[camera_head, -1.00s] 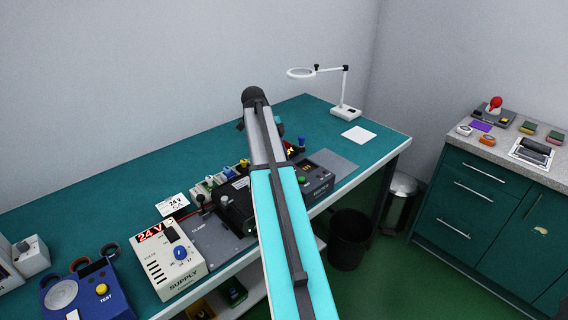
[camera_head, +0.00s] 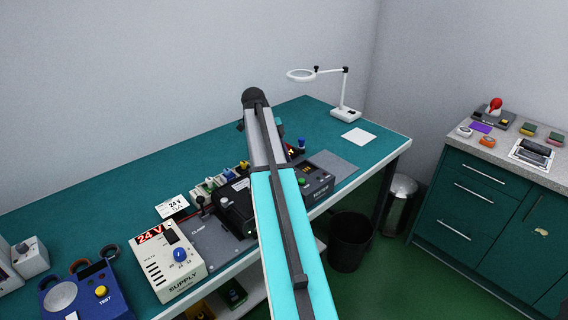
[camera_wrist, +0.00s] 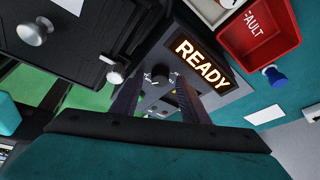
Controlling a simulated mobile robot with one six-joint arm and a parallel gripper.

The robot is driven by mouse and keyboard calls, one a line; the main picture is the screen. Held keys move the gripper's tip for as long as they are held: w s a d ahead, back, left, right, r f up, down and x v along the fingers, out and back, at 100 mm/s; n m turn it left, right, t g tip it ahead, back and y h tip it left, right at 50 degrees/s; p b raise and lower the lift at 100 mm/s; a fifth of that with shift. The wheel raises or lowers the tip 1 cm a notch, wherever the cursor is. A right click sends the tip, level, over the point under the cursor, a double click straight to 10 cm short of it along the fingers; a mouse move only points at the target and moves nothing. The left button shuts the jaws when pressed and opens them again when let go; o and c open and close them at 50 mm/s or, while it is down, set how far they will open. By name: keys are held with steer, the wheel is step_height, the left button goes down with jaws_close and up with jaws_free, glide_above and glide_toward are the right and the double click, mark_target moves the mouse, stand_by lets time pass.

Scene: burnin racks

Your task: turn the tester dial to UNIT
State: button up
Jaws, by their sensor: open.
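In the wrist view my gripper (camera_wrist: 157,90) is open, its two dark fingers pointing at a dark grey panel. A small round dark dial knob (camera_wrist: 158,74) with a light mark shows between the fingertips; I cannot tell whether they touch it. Its position labels are not readable. A lit READY display (camera_wrist: 202,64) is beside the knob, to its right. In the head view my arm hides the gripper and the dial.
A black unit (camera_wrist: 60,45) with silver knobs is at left. In the head view, a SUPPLY box (camera_head: 163,274) stands left on the bench; a magnifier lamp (camera_head: 345,90) stands behind.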

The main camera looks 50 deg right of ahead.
steer(key=p+v, duration=0.3)
steer(key=v, duration=1)
steer(key=shift+r, duration=0.35)
steer(key=shift+a, duration=0.1)
stand_by(0.6)
